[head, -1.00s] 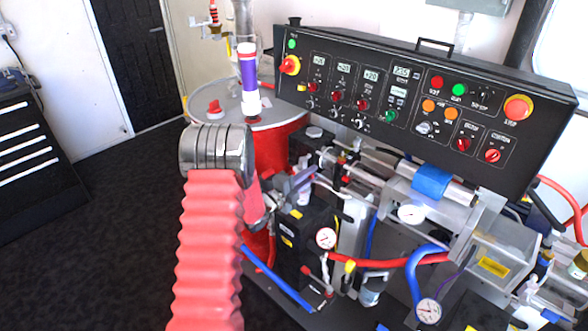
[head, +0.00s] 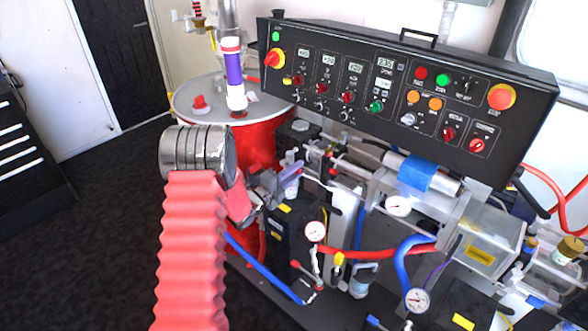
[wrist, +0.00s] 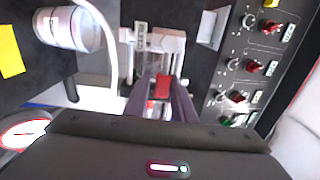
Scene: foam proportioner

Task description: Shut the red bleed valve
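My gripper (head: 298,168) reaches toward the pump assembly below the control panel. In the wrist view its two purple-grey fingers (wrist: 162,82) are apart. A small red part (wrist: 162,88), possibly the red bleed valve, shows between them, in front of a pale metal fitting (wrist: 160,42). I cannot tell whether the fingers touch it. In the head view, small red parts (head: 331,160) lie just right of the fingertips; which one is the valve is unclear. A separate red-tipped lever (head: 296,264) sits lower, beside a gauge.
The black control panel (head: 400,85) overhangs the pump; its knobs (wrist: 255,67) are close on the right in the wrist view. A red drum (head: 255,145) stands behind my arm. Gauges (head: 316,231) and red and blue hoses (head: 370,252) crowd the lower front. Dark floor at left is clear.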

